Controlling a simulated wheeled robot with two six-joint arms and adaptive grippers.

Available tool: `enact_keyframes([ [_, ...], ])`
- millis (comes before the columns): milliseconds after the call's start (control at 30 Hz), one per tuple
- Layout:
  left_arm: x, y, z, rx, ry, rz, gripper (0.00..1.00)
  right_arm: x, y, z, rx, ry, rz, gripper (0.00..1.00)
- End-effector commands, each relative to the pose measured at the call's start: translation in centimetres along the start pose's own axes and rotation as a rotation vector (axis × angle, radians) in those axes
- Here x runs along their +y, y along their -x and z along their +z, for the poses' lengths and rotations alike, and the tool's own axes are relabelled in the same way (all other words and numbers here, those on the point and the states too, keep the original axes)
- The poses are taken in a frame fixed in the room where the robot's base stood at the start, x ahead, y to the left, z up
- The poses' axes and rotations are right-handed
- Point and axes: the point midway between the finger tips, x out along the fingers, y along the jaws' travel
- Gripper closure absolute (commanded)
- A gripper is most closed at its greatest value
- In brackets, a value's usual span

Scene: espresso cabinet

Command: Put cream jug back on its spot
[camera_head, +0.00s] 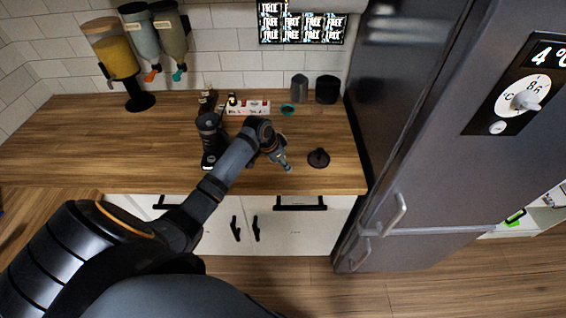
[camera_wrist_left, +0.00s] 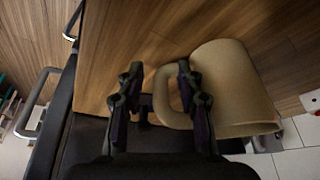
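The cream jug (camera_wrist_left: 235,88) is a beige jug with a loop handle (camera_wrist_left: 161,98), at the right of the left wrist view. My left gripper (camera_wrist_left: 160,72) is open, with its two dark fingers apart. The handle's outer bar shows between the fingers, and the right finger overlaps the handle's opening beside the jug body. I cannot tell whether either finger touches it. In the head view my left gripper (camera_head: 281,160) is low over the wooden counter (camera_head: 345,172); I cannot make out the jug there. My right gripper is not in view.
A dark round-based object (camera_head: 318,158) stands right of the gripper. A black grinder-like device (camera_head: 210,138) is left of the forearm. A white-red box (camera_head: 250,107), a teal bowl (camera_head: 287,110) and dark canisters (camera_head: 327,89) are at the back. The fridge (camera_head: 440,140) bounds the right.

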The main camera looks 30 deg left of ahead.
Motion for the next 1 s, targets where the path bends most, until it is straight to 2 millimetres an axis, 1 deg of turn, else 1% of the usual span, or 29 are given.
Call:
enact_keyframes([
  [200, 0.0, 0.1, 0.0, 0.0, 0.0, 0.0, 0.64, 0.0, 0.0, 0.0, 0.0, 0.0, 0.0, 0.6],
  [300, -0.1, 0.8, -0.1, 0.0, -0.001, -0.003, 0.64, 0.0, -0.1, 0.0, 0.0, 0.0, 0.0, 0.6],
  [367, -0.2, 1.7, -0.1, 0.002, -0.001, -0.004, 0.64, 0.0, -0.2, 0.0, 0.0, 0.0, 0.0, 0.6],
  [600, -0.3, 7.6, 0.0, 0.0, -0.005, -0.008, 0.64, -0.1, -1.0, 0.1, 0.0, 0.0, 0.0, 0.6],
  [700, -0.1, 9.7, 0.0, -0.001, -0.004, -0.006, 0.64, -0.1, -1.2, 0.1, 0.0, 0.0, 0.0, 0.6],
  [833, -0.1, 11.5, -0.1, 0.0, -0.002, -0.004, 0.64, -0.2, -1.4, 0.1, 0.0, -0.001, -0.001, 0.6],
  [1000, 0.0, 12.3, -0.1, -0.001, -0.001, 0.0, 0.64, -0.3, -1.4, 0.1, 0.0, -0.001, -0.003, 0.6],
])
